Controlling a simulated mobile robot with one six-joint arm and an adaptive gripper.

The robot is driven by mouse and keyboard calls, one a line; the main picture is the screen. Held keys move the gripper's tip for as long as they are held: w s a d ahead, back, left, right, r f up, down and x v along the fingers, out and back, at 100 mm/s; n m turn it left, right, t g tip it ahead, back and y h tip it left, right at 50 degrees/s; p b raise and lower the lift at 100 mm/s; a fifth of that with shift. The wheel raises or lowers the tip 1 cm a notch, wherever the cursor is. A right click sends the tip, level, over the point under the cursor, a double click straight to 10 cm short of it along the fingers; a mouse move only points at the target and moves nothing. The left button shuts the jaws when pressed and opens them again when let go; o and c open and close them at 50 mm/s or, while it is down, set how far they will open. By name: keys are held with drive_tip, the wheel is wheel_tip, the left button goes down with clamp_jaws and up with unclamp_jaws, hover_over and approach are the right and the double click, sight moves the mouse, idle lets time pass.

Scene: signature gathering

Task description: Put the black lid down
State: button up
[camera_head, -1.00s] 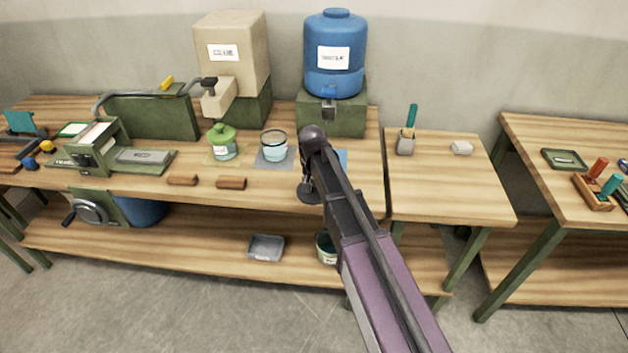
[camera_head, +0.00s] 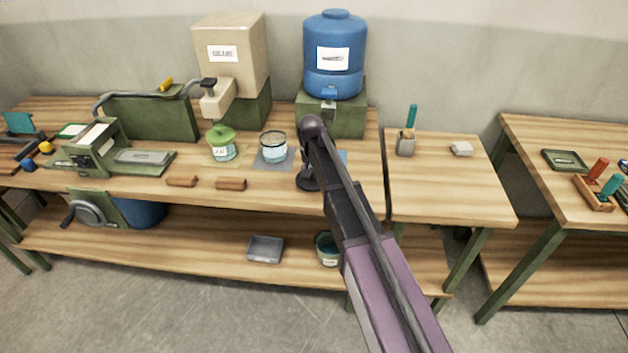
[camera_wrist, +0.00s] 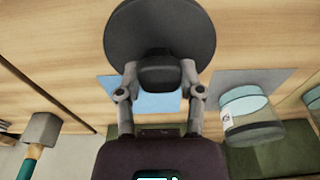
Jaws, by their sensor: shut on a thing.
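The black lid (camera_wrist: 160,30) is a dark round disc with a block-shaped knob, seen in the wrist view. My gripper (camera_wrist: 160,75) is shut on the knob, with one finger on each side. In the head view the lid (camera_head: 307,183) shows as a dark disc below the end of my arm, over the front part of the wooden bench. I cannot tell whether it touches the bench top. In the head view my gripper is mostly hidden behind my arm. An open glass jar (camera_head: 274,147) with pale blue contents stands on a grey mat to the left.
A blue mat (camera_wrist: 150,97) lies close by. The bench front edge is close to the lid.

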sight(312, 179)
drive_tip(key=shift+s+f+b, duration=0.1)
drive_tip(key=shift+f+b, duration=1.4)
drive_tip(key=shift+f, duration=0.25)
drive_tip(key=shift+f, duration=0.15)
drive_tip(key=o, duration=0.9)
drive_tip(key=r+p, duration=0.4)
drive_tip(key=s+r+p, duration=0.1)
drive_tip(key=r+p, duration=0.7)
drive_tip(key=shift+s+r, duration=0.1)
drive_tip(key=shift+s, duration=0.1)
